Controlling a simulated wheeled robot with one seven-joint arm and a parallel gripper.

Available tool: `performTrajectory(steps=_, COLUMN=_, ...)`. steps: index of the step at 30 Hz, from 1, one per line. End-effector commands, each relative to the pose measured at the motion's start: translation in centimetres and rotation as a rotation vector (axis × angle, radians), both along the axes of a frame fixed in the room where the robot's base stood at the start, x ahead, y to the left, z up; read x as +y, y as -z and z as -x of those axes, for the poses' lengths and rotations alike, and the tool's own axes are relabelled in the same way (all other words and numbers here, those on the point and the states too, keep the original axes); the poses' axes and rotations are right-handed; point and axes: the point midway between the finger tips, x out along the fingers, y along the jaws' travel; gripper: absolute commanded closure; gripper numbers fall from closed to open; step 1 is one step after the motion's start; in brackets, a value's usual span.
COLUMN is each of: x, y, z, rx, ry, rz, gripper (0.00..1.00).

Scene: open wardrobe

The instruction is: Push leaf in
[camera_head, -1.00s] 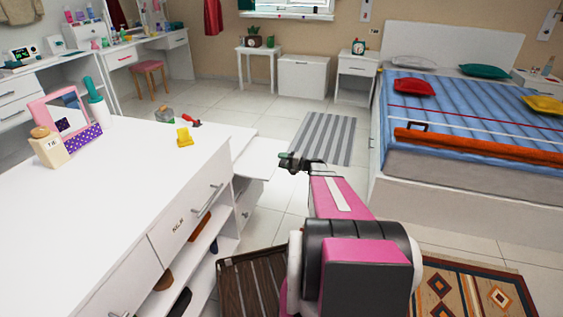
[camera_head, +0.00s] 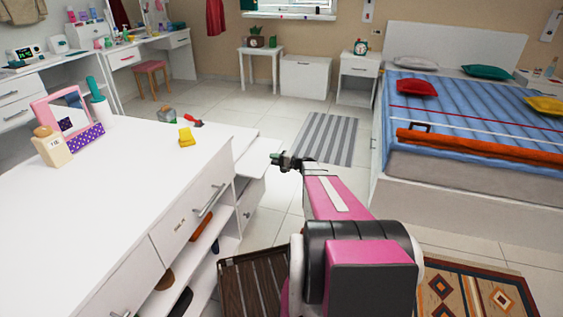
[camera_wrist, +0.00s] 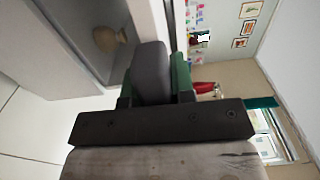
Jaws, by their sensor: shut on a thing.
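In the head view, my gripper (camera_head: 284,161) is at the end of my pink arm, just right of a white cabinet section (camera_head: 262,144) with stepped panels jutting past the long white dresser. I cannot tell for sure which panel is the leaf. In the wrist view, my gripper (camera_wrist: 153,80) has green fingers shut on a dark grey rounded block (camera_wrist: 152,70). A white panel edge (camera_wrist: 150,25) is right beyond the block; whether they touch is unclear. The block is too small to make out in the head view.
The long white dresser (camera_head: 110,190) fills the left, with a pink mirror (camera_head: 68,112) and a yellow object (camera_head: 186,137) on top. A brown slatted mat (camera_head: 253,285) lies below my arm. The bed (camera_head: 470,185) is on the right; floor with a striped rug (camera_head: 330,138) lies between.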

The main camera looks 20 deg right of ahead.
Motion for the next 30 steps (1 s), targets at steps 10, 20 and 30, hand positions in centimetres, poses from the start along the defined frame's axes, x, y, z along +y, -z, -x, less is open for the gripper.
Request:
performTrajectory(steps=10, x=7.0, y=0.1, z=-4.8, rx=0.0, ry=-0.004, rz=0.0, gripper=1.0)
performTrajectory(steps=20, x=9.5, y=0.1, z=-6.4, rx=0.001, ry=-0.002, rz=0.001, gripper=1.0)
performTrajectory(steps=30, x=9.6, y=0.1, z=-6.4, rx=0.001, ry=-0.001, rz=0.001, gripper=0.73)
